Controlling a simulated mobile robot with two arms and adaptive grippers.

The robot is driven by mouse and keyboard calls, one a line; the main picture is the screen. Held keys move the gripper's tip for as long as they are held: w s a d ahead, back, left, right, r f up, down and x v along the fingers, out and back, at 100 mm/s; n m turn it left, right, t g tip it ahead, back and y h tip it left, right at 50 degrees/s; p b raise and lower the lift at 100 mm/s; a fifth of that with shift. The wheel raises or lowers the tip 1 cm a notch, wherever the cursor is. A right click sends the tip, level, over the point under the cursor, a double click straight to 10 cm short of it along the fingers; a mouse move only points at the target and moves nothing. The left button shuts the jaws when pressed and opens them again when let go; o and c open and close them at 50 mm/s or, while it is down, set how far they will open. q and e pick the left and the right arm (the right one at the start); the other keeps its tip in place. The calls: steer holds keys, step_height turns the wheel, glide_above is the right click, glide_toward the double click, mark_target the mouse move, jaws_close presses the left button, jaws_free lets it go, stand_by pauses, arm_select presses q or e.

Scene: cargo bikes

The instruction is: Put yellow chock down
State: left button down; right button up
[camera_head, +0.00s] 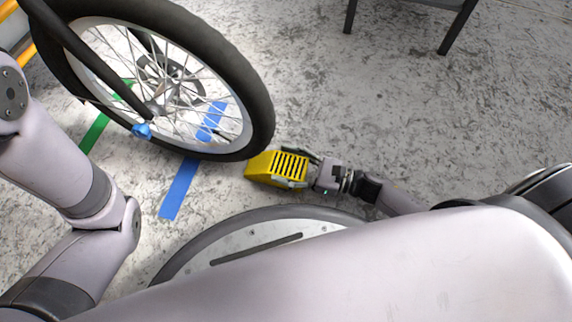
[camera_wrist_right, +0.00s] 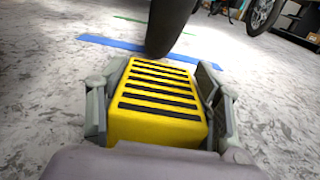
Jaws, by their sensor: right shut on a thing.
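The yellow chock (camera_head: 277,168) with black ribs is by the bike's front wheel (camera_head: 246,100), at the lower right of its tire, low near the floor. My right gripper (camera_head: 299,166) is shut on the chock. In the right wrist view the chock (camera_wrist_right: 158,101) sits between the two fingers of my right gripper (camera_wrist_right: 157,100), with the tire (camera_wrist_right: 171,25) just beyond its far end. I cannot tell whether the chock touches the tire or the floor. My left arm shows at the left of the head view, but its gripper is not in view.
A blue tape strip (camera_head: 179,188) and a green tape strip (camera_head: 95,133) lie on the grey floor under the wheel. Dark table legs (camera_head: 458,27) stand at the top right. The floor (camera_head: 400,110) right of the wheel is clear. Another wheel (camera_wrist_right: 262,14) shows far back in the wrist view.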

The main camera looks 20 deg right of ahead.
steer(key=shift+r, duration=0.1)
steer(key=o, duration=1.9)
steer(key=shift+s+d+p, duration=0.2)
steer(key=shift+d+p, duration=0.1)
steer(key=p+v, duration=0.4)
steer(key=v, duration=0.6)
steer(key=shift+s+d, duration=0.2)
steer(key=shift+s+d+p, duration=0.25)
steer(key=shift+d+p, duration=0.05)
steer(key=shift+d, duration=0.05)
